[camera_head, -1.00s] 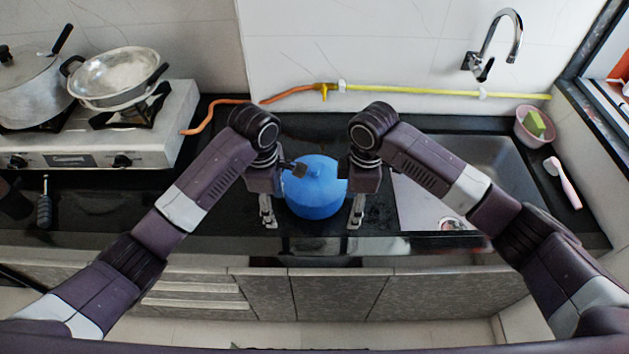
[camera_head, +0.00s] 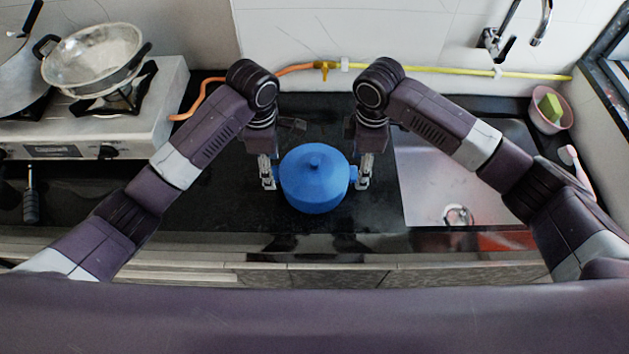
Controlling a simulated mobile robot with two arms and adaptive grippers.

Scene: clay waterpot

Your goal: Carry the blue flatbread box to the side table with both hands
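The blue flatbread box (camera_head: 314,182) is round, with a lid and a small knob on top. It stands upright on the black counter, left of the sink. My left gripper (camera_head: 268,180) points down at the box's left side, with its fingertips close against the wall. My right gripper (camera_head: 362,180) points down at the box's right side, also close against it. I cannot tell whether the fingers of either gripper are closed on anything. No side table can be made out in this view.
A stove (camera_head: 115,115) with a metal pan (camera_head: 93,60) stands at left. The sink (camera_head: 440,185) lies at right under a faucet (camera_head: 495,38). A pink bowl (camera_head: 545,122) sits at the far right corner. A yellow and orange hose (camera_head: 420,70) runs along the wall.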

